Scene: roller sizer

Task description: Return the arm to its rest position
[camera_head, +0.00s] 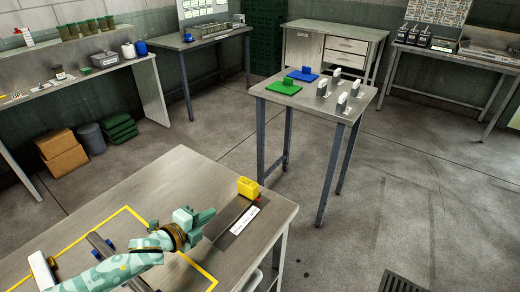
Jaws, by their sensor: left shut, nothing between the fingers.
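My left arm, patterned in light and dark green, comes in from the lower left over the near metal table (165,190). Its left gripper (208,214) is shut and empty, pointing right above the table. A yellow block (248,187) stands on the table just beyond the fingertips, apart from them. A dark plate with a white label (243,220) lies to the right of the gripper. My right gripper is not in view.
A yellow line (125,209) marks an area on the near table, with a dark bar (101,243) and blue parts under my arm. A second table (345,113) holds green and blue pieces and several white blocks. Floor between tables is clear.

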